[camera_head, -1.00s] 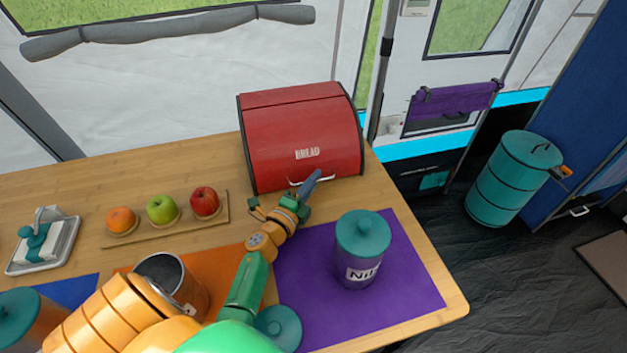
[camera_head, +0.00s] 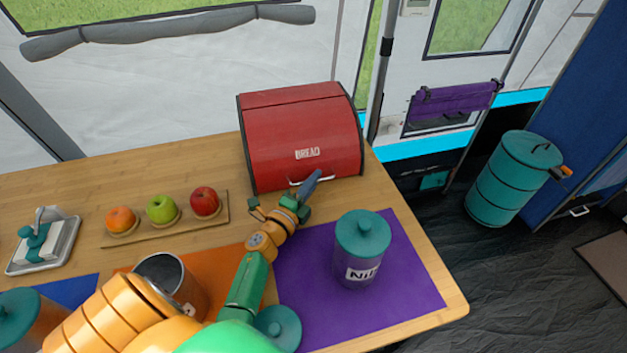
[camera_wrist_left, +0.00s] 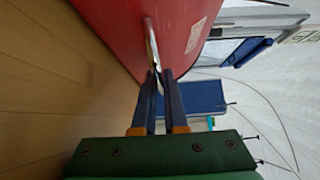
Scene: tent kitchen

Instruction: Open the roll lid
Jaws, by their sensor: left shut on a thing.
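The red bread box (camera_head: 300,125) stands at the back right of the wooden table, with its curved roll lid down and the word BREAD on its front. Its light metal handle (camera_head: 326,178) is low on the lid. My left gripper (camera_head: 312,182) is at the handle, its dark blue fingers shut on it. In the left wrist view the fingers (camera_wrist_left: 158,82) meet at the end of the handle (camera_wrist_left: 151,42), beside the red lid (camera_wrist_left: 185,30). The exact grip is partly hidden by the fingers. My right gripper is not in view.
A lidded jar (camera_head: 360,250) stands on a purple mat (camera_head: 415,285) right of my arm. A board (camera_head: 180,229) with three fruits lies to the left. An open canister (camera_head: 165,268) stands near my arm. The table's right edge (camera_head: 430,250) is close.

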